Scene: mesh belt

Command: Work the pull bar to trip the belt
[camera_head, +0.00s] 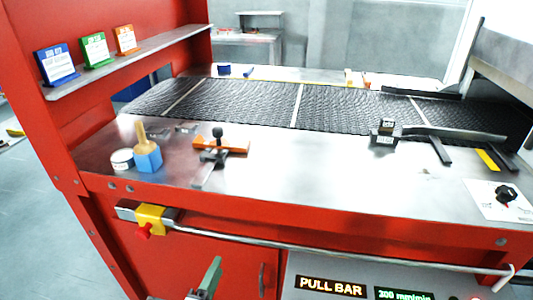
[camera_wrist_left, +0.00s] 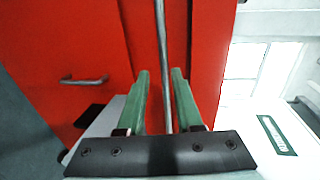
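The pull bar (camera_head: 330,251) is a long thin metal rod along the front of the red machine. Its left end sits at a yellow bracket with a red knob (camera_head: 150,220); its right end bends near the lower right corner. A lit PULL BAR sign (camera_head: 331,287) is below it. My left gripper (camera_head: 214,264) shows a green finger below the bar in the head view, apart from it there. In the left wrist view both green fingers are apart, and the rod (camera_wrist_left: 161,40) runs between them in the picture; its depth I cannot tell. My right gripper is not in view.
The black mesh belt (camera_head: 330,106) crosses behind the steel table (camera_head: 330,175). On the table are a blue block with a brush (camera_head: 147,158), a clamp (camera_head: 217,146) and a dark-handled tool (camera_head: 450,132). A door handle (camera_head: 262,279) is below the bar.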

